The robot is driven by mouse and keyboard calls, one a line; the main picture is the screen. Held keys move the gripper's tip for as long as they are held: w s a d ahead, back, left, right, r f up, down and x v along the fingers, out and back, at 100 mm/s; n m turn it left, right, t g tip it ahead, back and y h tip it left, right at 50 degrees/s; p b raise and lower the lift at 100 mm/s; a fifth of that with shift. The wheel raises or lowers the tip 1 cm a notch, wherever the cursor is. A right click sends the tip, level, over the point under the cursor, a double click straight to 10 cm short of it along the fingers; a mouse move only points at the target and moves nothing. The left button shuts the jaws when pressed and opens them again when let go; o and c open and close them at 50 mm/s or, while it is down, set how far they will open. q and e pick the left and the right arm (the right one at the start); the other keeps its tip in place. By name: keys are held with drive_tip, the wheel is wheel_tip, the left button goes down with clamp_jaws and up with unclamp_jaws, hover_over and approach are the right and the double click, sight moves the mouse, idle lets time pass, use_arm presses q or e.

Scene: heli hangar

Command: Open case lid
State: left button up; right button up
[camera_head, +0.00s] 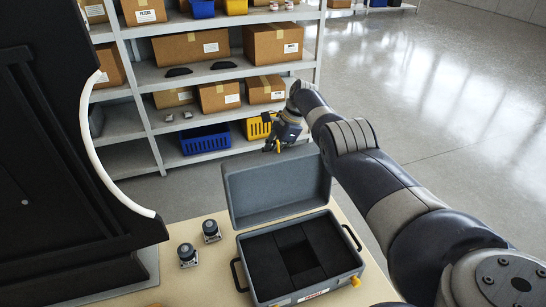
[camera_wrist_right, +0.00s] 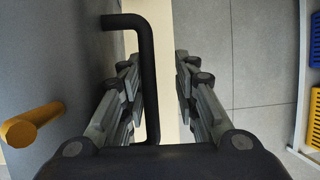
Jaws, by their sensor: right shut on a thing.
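The grey case (camera_head: 314,284) stands on the beige table with its lid (camera_head: 272,189) raised and tilted back. Dark foam with a square recess lines the case. My right gripper (camera_head: 275,147) is at the far side of the lid, near its top edge. In the right wrist view the fingers (camera_wrist_right: 157,75) are on either side of a black bent handle (camera_wrist_right: 152,110), shut on it. The handle runs beside a grey surface with a yellow peg (camera_wrist_right: 33,124). The head view does not show the grip clearly. My left gripper is out of view.
Two small round-topped metal parts (camera_head: 187,255) stand on the table (camera_head: 222,252) left of the case. A large black structure (camera_head: 50,150) fills the left. A shelf (camera_head: 140,138) with boxes and crates is behind. Open floor (camera_head: 430,100) lies at right.

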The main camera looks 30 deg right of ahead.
drive_tip(key=shift+s+a+f, duration=0.15)
drive_tip(key=shift+s+f, duration=0.05)
drive_tip(key=shift+f, duration=0.15)
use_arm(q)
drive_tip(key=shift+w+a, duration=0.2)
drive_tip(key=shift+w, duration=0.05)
use_arm(e)
drive_tip(key=v, duration=1.2)
drive_tip(key=shift+w+r, duration=0.1)
drive_tip(key=shift+r, duration=0.1)
drive_tip(key=shift+f, duration=0.1)
